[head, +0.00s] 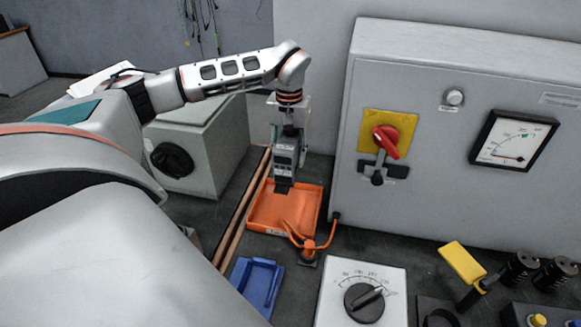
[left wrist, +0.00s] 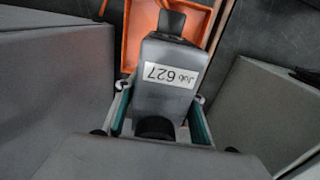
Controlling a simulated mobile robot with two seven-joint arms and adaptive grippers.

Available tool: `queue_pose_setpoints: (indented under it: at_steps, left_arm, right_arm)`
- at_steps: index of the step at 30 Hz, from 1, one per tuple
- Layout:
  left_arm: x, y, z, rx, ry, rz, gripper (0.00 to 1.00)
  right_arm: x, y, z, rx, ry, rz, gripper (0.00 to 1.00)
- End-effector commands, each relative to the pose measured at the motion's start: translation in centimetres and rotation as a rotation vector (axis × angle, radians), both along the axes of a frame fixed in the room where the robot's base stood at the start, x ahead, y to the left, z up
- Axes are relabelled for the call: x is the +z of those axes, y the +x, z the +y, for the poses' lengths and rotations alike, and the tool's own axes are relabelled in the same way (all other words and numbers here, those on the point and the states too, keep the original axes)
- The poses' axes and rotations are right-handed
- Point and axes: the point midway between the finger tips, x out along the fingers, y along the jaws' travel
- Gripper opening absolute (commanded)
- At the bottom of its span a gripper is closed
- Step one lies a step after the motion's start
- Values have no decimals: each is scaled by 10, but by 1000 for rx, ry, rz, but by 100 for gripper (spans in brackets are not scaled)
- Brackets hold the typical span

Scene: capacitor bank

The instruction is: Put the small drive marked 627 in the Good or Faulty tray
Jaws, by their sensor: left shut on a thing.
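My left gripper (head: 291,128) points down at the back of the bench and is shut on a small grey drive (head: 286,157). In the left wrist view the drive (left wrist: 171,80) sits between the fingers, and its white label reads "Job 627" upside down. The drive hangs upright over an orange tray (head: 262,224), its dark lower end in front of the tray's back part. I cannot tell whether it touches the tray floor. The tray also shows in the left wrist view (left wrist: 131,40). A blue tray (head: 243,272) lies nearer the front. I cannot read any tray marking. My right gripper is not in view.
A large grey cabinet (head: 440,205) with a red switch (head: 386,141) and a meter stands right of the orange tray. An orange cable (head: 309,245) lies at the tray's front right. A grey box (head: 205,150) stands left. A dial box (head: 335,300) is in front.

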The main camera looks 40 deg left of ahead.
Motion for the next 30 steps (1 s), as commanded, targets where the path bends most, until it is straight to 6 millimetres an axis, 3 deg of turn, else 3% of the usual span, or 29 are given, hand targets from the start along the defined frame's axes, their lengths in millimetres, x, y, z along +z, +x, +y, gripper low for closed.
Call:
queue_pose_setpoints:
  at_steps: [3, 10, 20, 27, 30]
  left_arm:
    - [-31, -1, -1, -1, -2, 4, 0]
    - [-76, 0, 0, 1, -1, 2, 0]
    - [-98, 1, -1, 0, -1, -2, 0]
    - [-128, 0, -1, 1, -2, -1, 0]
    - [-128, 1, 0, 1, -1, -4, 0]
  right_arm:
    - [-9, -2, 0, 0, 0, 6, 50]
    - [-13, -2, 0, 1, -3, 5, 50]
    - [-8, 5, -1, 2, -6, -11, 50]
    - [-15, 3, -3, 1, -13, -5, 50]
    - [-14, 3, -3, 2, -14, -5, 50]
